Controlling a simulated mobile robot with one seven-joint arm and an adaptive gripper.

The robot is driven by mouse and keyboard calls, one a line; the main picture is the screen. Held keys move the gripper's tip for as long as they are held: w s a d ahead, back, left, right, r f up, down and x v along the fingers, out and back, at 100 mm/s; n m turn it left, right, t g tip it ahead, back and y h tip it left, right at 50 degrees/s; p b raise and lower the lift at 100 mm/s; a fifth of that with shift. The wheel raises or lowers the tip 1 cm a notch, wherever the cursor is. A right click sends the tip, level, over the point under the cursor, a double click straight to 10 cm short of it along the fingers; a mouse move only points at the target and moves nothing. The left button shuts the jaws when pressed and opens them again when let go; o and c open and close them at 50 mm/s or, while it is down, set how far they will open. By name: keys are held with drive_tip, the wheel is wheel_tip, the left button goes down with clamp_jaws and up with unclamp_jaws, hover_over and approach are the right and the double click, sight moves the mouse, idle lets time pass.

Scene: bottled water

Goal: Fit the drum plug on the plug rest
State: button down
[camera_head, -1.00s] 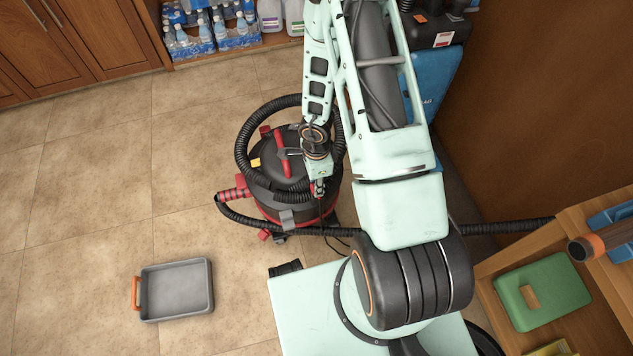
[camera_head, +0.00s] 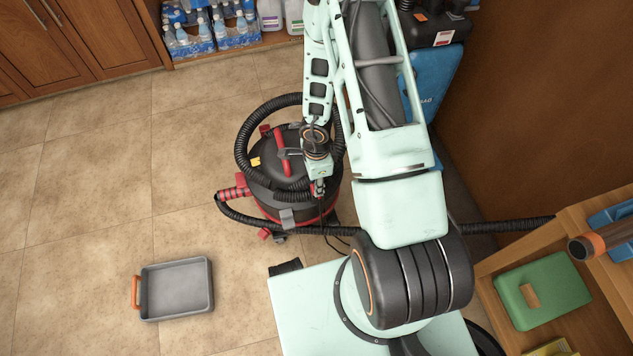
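My gripper (camera_head: 318,188) points down at the right side of the black and red drum vacuum (camera_head: 270,165). It is small here, and I cannot tell whether its fingers are open or shut. A thin dark cord (camera_head: 323,215) runs down from just below the gripper, in front of the drum, toward the floor. I cannot make out the drum plug for certain; it may be at the fingertips, at the cord's upper end. I cannot identify the plug rest either. My arm hides part of the drum's right side.
A black hose (camera_head: 243,130) loops around the drum and trails right along the floor. A grey tray (camera_head: 177,290) with an orange handle lies on open floor at lower left. Bottled water (camera_head: 200,40) fills a back shelf. A wooden shelf with a green case (camera_head: 545,290) stands at right.

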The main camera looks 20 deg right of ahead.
drive_tip(key=shift+f, duration=0.1)
drive_tip(key=c, duration=1.5)
unclamp_jaws()
wheel_tip(320, 180, up, 12)
wheel_tip(320, 180, up, 10)
drive_tip(key=p, duration=1.3)
drive_tip(key=shift+p, duration=0.3)
